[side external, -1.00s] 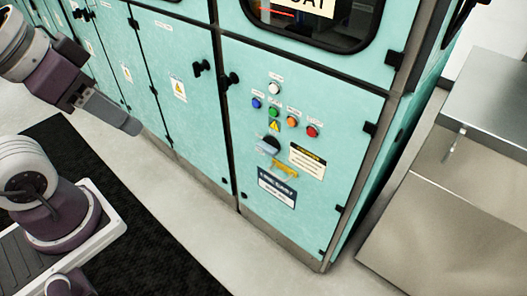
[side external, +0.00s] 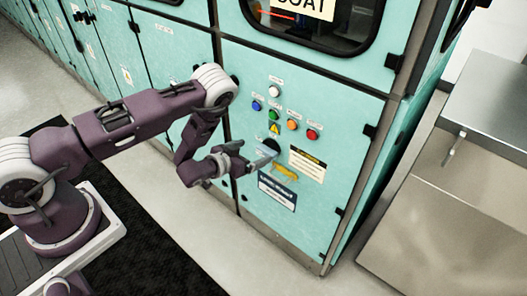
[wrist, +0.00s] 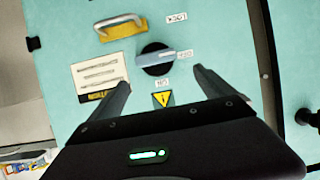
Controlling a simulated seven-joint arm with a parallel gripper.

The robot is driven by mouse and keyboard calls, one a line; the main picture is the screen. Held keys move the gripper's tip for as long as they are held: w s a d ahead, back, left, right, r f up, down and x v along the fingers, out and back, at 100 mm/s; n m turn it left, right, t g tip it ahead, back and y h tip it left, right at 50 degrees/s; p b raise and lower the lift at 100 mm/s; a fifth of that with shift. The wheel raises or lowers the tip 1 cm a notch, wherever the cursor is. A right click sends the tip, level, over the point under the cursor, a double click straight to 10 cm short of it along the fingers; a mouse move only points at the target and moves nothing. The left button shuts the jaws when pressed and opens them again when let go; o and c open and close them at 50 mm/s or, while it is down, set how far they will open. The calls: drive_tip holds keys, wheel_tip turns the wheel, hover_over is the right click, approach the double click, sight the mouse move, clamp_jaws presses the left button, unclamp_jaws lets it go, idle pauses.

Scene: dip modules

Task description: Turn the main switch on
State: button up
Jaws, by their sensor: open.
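The main switch is a round black rotary knob with a grey lever (wrist: 156,58) on the teal cabinet door. In the wrist view its lever points to the right of the picture, with small labels beside and below it. In the side view the switch (side external: 272,145) sits below the coloured buttons, partly behind my gripper. My gripper (side external: 256,158) is open and empty, its fingers pointing at the panel close to the switch. In the wrist view my gripper (wrist: 165,80) has its fingers spread on either side of the knob's line. Contact with the switch cannot be told.
A metal table (side external: 440,220) stands at the right.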

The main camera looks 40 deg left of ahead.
sight(265, 151)
drive_tip(key=x, duration=0.3)
drive_tip(key=f+x, duration=0.1)
drive_tip(key=x, duration=0.2)
drive_tip(key=shift+w+d+f, duration=0.15)
drive_tip(key=shift+f, duration=0.05)
drive_tip(key=c, duration=1.4)
